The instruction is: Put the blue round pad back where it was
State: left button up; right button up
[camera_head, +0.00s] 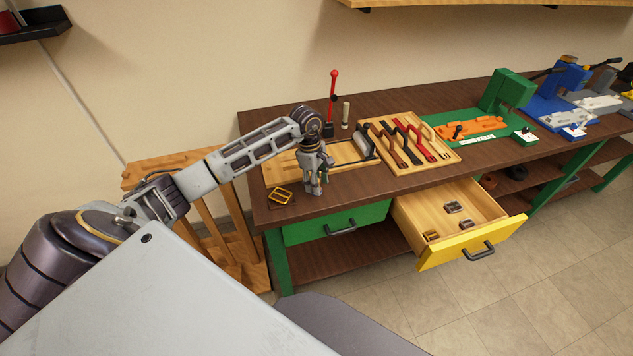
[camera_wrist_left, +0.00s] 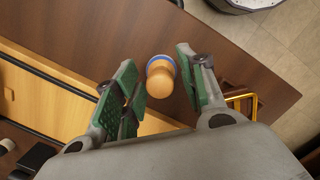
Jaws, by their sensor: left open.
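My left gripper (camera_head: 316,188) is low over the near left part of the brown bench, pointing down. It also shows in the left wrist view (camera_wrist_left: 160,88), where its two green-padded fingers are open. Between and slightly beyond the fingertips stands a round wooden knob with a blue rim (camera_wrist_left: 161,67), which looks like the blue round pad. The fingers appear apart from it on both sides. In the head view the pad is hidden by the gripper. My right gripper is in neither view.
A brass buckle (camera_head: 280,195) lies left of the gripper on the bench (camera_head: 350,186). Behind are a wooden board (camera_head: 338,152) and a tool rack (camera_head: 440,156). A yellow-fronted drawer (camera_head: 490,242) stands open at right, with several metal pieces inside.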

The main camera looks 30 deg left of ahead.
pick_arm(q)
jog(key=shift+r, duration=0.15)
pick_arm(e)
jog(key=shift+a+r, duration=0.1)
pick_arm(q)
jog(key=shift+r, duration=0.2)
notch_tip(320, 180, up, 12)
jog(key=a+b, duration=0.1)
jog(key=shift+a+f+b, duration=0.25)
jog(key=shift+a+b, duration=0.05)
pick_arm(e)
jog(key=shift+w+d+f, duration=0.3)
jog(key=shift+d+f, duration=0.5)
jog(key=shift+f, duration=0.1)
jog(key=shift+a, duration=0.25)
pick_arm(q)
jog(key=shift+s+a, duration=0.1)
